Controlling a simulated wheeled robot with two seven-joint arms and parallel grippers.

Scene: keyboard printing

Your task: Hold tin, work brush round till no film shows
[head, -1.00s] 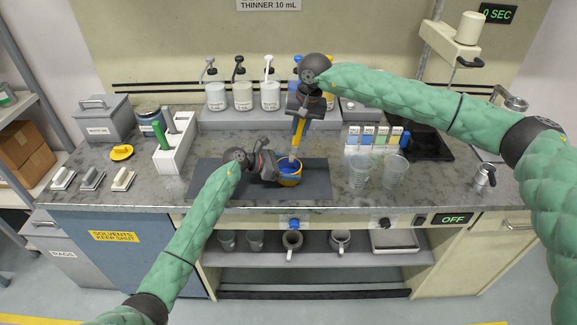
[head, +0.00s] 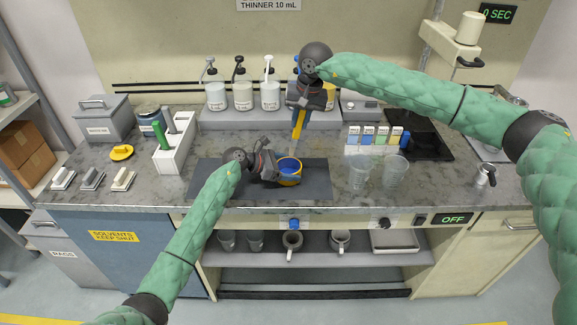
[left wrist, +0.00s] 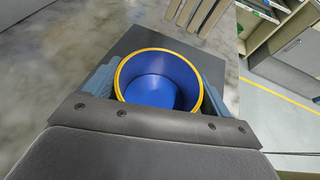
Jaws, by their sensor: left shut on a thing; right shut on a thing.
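The tin (head: 297,179) is a small yellow-rimmed pot over the dark mat (head: 318,184). My left gripper (head: 276,172) is shut on it from the left. In the left wrist view the tin (left wrist: 120,72) sits between the two fingers, and blue covers its inner wall and floor. My right gripper (head: 302,107) is shut on the brush (head: 298,124), which has a yellow handle and points down. Its pale tip is just above the tin's back rim. No brush shows inside the tin in the left wrist view.
Two clear cups (head: 359,172) stand right of the mat. A white rack (head: 174,155) with a green-handled tool stands left. Pump bottles (head: 243,97) line the back shelf. Colour cards (head: 378,137) stand back right. The mat's left part is clear.

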